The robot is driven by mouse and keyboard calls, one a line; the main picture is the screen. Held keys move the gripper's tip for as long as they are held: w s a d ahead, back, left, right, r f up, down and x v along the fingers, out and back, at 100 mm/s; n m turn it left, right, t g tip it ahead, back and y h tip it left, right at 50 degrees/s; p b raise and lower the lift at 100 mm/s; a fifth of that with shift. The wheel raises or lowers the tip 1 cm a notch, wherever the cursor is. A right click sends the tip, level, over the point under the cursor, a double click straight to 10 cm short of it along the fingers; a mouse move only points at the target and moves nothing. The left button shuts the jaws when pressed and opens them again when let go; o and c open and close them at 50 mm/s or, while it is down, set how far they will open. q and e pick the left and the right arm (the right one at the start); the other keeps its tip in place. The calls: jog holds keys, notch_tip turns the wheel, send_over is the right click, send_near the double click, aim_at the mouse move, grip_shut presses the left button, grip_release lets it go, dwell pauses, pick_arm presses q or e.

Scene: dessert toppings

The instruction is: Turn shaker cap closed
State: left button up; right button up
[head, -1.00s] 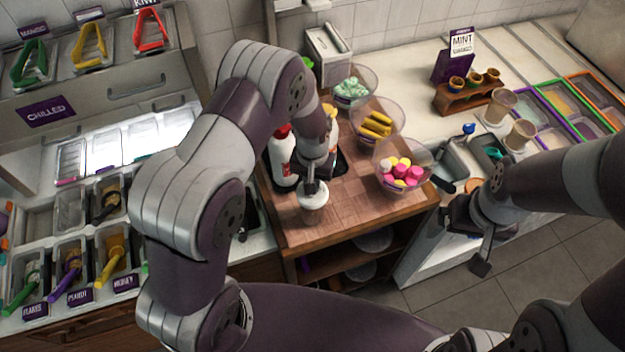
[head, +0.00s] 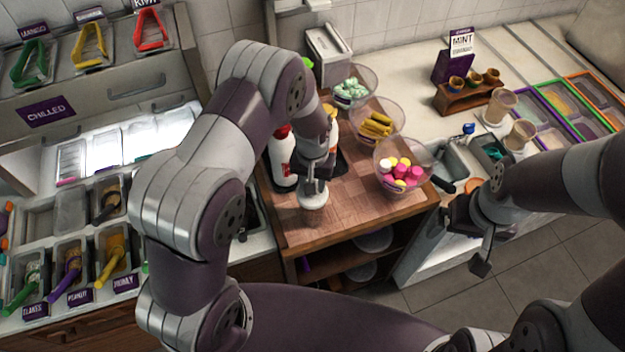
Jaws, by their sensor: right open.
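My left gripper (head: 314,186) points down at a small container (head: 313,215) with a white top and a brownish lower part, near the front edge of the wooden board. Its fingers are at the white top; I cannot tell whether they grip it. I cannot tell for sure whether this container is the shaker. A white bottle with a red cap (head: 282,155) stands upright just behind and left of it. Something with a yellow-orange top (head: 331,112) is partly hidden behind my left wrist. My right gripper (head: 472,240) is open and empty, beyond the board's right side.
Clear bowls hold green pieces (head: 352,89), yellow sticks (head: 377,124) and pink, yellow and white balls (head: 402,172) along the board's right side. A wooden cone rack (head: 468,96) and cups (head: 521,134) stand on the right counter. Topping bins (head: 112,250) fill the left.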

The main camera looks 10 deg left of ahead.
pick_arm(q)
jog(key=shift+w+r, duration=0.1)
jog(key=shift+r, duration=0.2)
notch_tip(320, 180, up, 12)
jog(key=b, duration=0.4)
